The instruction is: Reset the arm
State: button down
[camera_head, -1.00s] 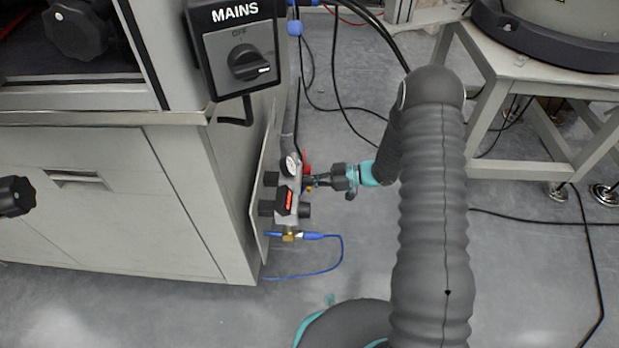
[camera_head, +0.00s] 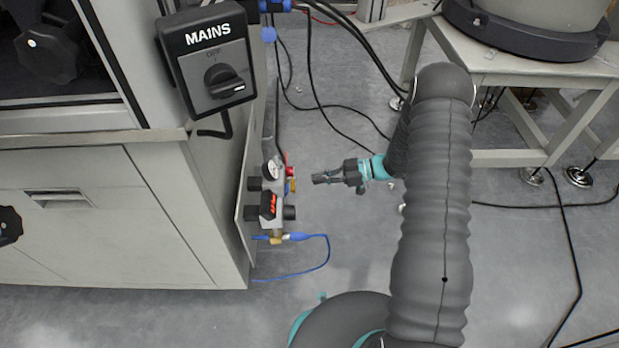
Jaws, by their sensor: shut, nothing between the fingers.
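My arm, in a dark ribbed sleeve, rises on the right of the head view and bends down at its top toward the cabinet side. My gripper (camera_head: 321,180) points left, with its fingers shut and nothing between them. It is apart from the valve unit, with a gap of bare floor showing between them. The valve unit (camera_head: 271,205) has a round gauge, a red part, black knobs and a small red display, and is mounted on a panel at the cabinet's side.
The grey cabinet (camera_head: 110,220) fills the left, with the MAINS switch box (camera_head: 212,62) at its upper corner. A blue hose (camera_head: 327,255) loops below the valve unit. A metal stand (camera_head: 540,105) is at upper right. Black cables (camera_head: 570,250) lie on the floor.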

jog(key=shift+d+r, duration=0.2)
jog(key=shift+d, duration=0.45)
